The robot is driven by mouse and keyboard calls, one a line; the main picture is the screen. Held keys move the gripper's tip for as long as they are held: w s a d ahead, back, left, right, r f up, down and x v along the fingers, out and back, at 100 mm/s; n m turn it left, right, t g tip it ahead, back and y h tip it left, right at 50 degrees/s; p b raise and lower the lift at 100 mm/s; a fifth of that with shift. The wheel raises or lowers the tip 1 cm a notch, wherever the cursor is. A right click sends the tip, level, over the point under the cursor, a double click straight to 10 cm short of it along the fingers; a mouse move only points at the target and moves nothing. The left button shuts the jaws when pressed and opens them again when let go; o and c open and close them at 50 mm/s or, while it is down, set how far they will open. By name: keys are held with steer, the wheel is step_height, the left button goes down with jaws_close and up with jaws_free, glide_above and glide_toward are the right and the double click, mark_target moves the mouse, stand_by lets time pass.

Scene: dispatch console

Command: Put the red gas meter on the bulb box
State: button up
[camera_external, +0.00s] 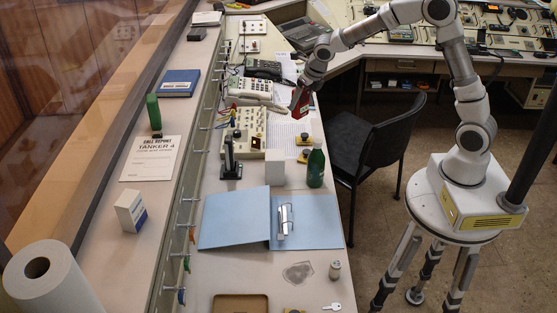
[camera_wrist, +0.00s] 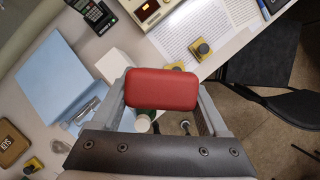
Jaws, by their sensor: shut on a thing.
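The red gas meter (camera_wrist: 161,89) is held between the two fingers of my gripper (camera_wrist: 163,98), which is shut on it. In the external view the meter (camera_external: 300,103) hangs from my gripper (camera_external: 304,90) above the desk papers, near the desk's right edge. A small white carton with a blue part (camera_external: 131,211) stands on the left ledge. A plain white box (camera_external: 275,168) stands on the desk behind the blue binder, and it also shows in the wrist view (camera_wrist: 117,66). No label reading bulb box is legible on either.
The open blue binder (camera_external: 232,218) lies on the desk. A green bottle (camera_external: 316,166) stands beside the white box, and a black handheld device (camera_external: 231,160) stands to its left. Phones, papers and a console fill the back. A black chair (camera_external: 380,140) is at the right.

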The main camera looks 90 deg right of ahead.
steer(key=shift+w+a+f+b, duration=0.3)
steer(key=shift+w+a+f, duration=0.85)
steer(key=shift+w+f, duration=0.45)
steer(key=shift+w+a+f+b, duration=0.35)
steer(key=shift+w+a+f, duration=0.85)
steer(key=shift+f, duration=0.75)
steer(key=shift+w+a+f+b, duration=0.3)
steer(key=shift+w+a+f, duration=0.75)
steer(key=shift+w+f, duration=0.6)
steer(key=shift+s+f, duration=0.1)
steer(key=shift+f, duration=0.05)
steer(key=shift+f, duration=0.15)
steer(key=o, duration=1.5)
